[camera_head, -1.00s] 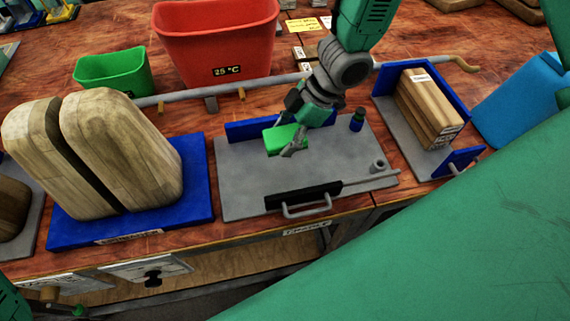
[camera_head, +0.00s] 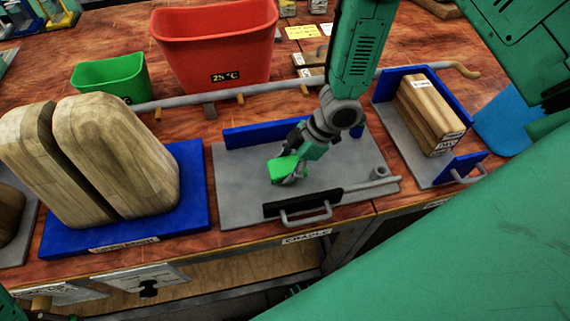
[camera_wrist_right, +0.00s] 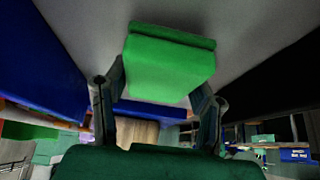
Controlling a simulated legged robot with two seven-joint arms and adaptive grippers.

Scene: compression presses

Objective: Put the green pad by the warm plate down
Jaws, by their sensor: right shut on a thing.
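The green pad (camera_head: 285,168) is between the fingers of my right gripper (camera_head: 293,174), over the middle of the grey plate (camera_head: 240,190) labelled "CRADLE". In the right wrist view the pad (camera_wrist_right: 170,66) sits between both fingers of the right gripper (camera_wrist_right: 160,98) and sticks out past them. The gripper is shut on it. I cannot tell whether the pad touches the grey plate. No plate in view is readably marked as warm. My left gripper is not in view.
A blue upright plate (camera_head: 275,132) stands behind the pad and a black bar with a handle (camera_head: 305,212) in front. Wooden blocks on a blue base (camera_head: 195,190) stand left, a wood stack (camera_head: 428,112) right. A red bin (camera_head: 215,50) stands behind.

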